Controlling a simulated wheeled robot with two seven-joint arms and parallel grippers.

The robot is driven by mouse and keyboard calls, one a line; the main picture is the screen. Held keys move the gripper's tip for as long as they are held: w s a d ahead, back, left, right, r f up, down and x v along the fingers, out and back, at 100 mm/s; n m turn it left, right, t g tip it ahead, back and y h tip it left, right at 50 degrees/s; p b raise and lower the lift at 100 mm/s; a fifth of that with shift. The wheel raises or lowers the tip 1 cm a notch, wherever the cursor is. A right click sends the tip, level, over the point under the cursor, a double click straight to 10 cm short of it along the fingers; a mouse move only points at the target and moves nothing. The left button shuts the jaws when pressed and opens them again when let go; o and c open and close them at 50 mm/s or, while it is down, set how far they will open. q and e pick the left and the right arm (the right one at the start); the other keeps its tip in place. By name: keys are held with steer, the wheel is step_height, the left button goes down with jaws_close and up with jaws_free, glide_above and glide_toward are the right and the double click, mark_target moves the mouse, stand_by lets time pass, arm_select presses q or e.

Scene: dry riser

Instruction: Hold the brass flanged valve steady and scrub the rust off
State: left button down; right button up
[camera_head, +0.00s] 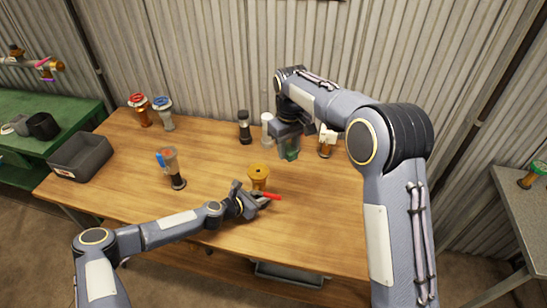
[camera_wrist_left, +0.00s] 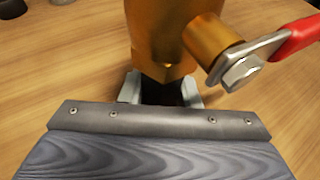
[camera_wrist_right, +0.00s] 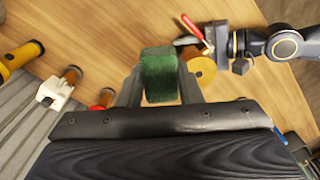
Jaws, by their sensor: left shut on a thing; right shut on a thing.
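The brass flanged valve (camera_head: 258,172) stands upright on the wooden table, with its round flange on top and a red lever handle (camera_head: 268,197) at its side. My left gripper (camera_head: 240,201) is shut on the valve; in the left wrist view its fingers (camera_wrist_left: 160,90) close around the lower part of the brass body (camera_wrist_left: 165,35). My right gripper (camera_head: 290,146) is shut on a green scrubbing block (camera_wrist_right: 160,75), held above the table behind and right of the valve, apart from it. The valve's flange also shows in the right wrist view (camera_wrist_right: 203,68). I cannot make out rust clearly.
A valve with a blue and red top (camera_head: 170,163) stands left of the brass one. A grey bin (camera_head: 80,155) is at the table's left end. Several more fittings stand along the back, including a black one (camera_head: 244,128) and a white-topped one (camera_head: 327,140). The front left is clear.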

arm_select(q)
steer(key=c, duration=1)
jaws_free()
